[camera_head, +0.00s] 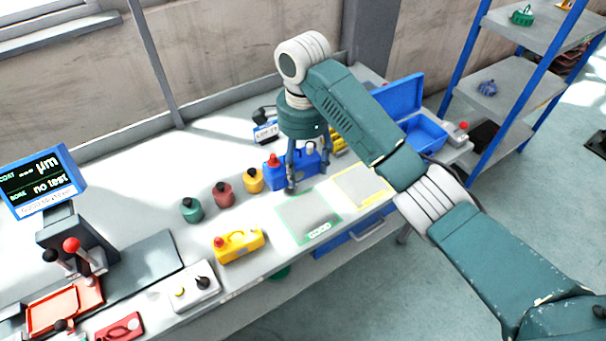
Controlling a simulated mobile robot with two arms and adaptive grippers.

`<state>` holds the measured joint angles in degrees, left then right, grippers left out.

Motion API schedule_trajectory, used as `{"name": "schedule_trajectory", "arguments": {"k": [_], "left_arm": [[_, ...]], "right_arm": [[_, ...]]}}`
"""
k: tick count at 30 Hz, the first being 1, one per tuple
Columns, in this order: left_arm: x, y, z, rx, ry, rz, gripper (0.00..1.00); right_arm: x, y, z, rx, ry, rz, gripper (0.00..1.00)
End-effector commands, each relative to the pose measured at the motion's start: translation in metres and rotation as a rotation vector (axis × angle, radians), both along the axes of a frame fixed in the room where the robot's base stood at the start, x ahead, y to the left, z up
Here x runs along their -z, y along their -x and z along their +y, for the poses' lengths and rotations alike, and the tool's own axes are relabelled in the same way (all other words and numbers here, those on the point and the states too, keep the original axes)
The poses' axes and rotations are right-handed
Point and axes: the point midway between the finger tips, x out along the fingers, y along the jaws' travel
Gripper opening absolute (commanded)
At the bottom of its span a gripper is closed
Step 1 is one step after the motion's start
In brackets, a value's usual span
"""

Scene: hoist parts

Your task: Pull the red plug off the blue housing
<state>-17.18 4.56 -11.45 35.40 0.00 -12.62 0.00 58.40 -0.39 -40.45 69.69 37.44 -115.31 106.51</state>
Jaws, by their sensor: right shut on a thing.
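The blue housing (312,162) sits on the bench near its back, partly covered by my right gripper. The red plug (273,159) shows at its left end, upright. A pale knob (311,147) stands toward its right end. My right gripper (291,187) points straight down in front of the housing, just right of the red plug. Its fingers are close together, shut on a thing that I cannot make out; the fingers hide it. A gap of blue shows between the fingers and the red plug. My left gripper is not in view.
Green (192,210), red (223,195) and yellow (253,180) pots stand left of the housing. A yellow housing (240,246) sits nearer the front edge. A green-edged mat (308,215) and a yellow-edged mat (362,187) lie clear. An open blue case (424,130) is at right.

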Motion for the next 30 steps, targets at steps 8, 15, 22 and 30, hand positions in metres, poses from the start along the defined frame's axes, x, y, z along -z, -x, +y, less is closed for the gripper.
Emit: {"name": "schedule_trajectory", "arguments": {"k": [8, 15, 22, 30], "left_arm": [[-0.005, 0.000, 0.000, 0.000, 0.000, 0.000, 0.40], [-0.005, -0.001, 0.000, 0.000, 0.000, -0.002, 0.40], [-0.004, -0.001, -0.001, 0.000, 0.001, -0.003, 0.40], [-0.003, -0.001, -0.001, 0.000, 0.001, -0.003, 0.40]], "right_arm": [[-0.010, 0.000, 0.000, 0.000, -0.001, -0.002, 0.16], [-0.008, 0.000, 0.000, 0.000, -0.001, 0.000, 0.16], [0.008, 0.000, 0.000, 0.001, -0.001, 0.000, 0.16], [0.029, 0.000, 0.000, 0.000, -0.001, 0.000, 0.16]]}}
